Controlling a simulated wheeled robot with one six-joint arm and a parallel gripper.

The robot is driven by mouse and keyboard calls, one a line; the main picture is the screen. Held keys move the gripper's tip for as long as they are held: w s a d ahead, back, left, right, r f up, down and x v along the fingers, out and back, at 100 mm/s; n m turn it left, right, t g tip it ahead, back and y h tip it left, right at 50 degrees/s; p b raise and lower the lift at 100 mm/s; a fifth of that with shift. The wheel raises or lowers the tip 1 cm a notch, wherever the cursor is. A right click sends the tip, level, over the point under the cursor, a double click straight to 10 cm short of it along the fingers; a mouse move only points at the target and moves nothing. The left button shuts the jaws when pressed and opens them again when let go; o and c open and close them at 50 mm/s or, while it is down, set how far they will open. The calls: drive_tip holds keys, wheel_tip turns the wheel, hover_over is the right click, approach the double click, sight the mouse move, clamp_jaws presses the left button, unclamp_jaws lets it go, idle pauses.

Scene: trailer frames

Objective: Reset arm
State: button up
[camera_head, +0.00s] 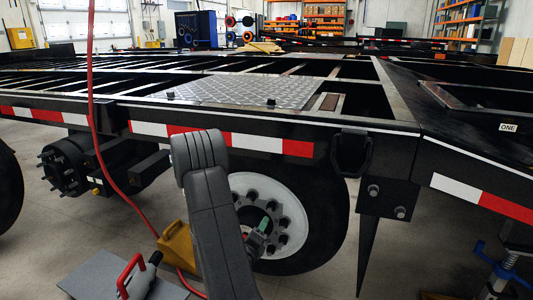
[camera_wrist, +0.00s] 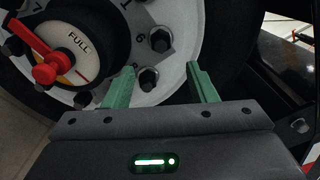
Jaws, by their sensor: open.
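My arm (camera_head: 213,215) rises in front of the trailer in the head view. My gripper (camera_head: 263,226) shows small beside it, in front of the white wheel (camera_head: 293,202). In the wrist view my gripper (camera_wrist: 160,78) has its two green fingers spread apart. A dark lug nut (camera_wrist: 148,78) on the white rim appears between them, and nothing is held. Whether a finger touches the rim, I cannot tell. The dark hub cap (camera_wrist: 92,25) with a "FULL" mark and a red pointer (camera_wrist: 46,72) lies at upper left.
The black trailer frame (camera_head: 340,112) with a red and white strip spans above the wheel. A red hose (camera_head: 92,80) hangs at left. A yellow wheel chock (camera_head: 178,246) and a grey plate (camera_head: 85,275) with a red-handled tool lie on the floor. A blue-handled jack stand (camera_head: 498,266) is at right.

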sight(269, 210)
drive_tip(key=b+x, duration=0.1)
drive_tip(key=x, duration=0.9)
drive_tip(key=shift+w+d+b, duration=0.1)
drive_tip(key=shift+w+b, duration=0.2)
drive_tip(key=shift+b, duration=0.05)
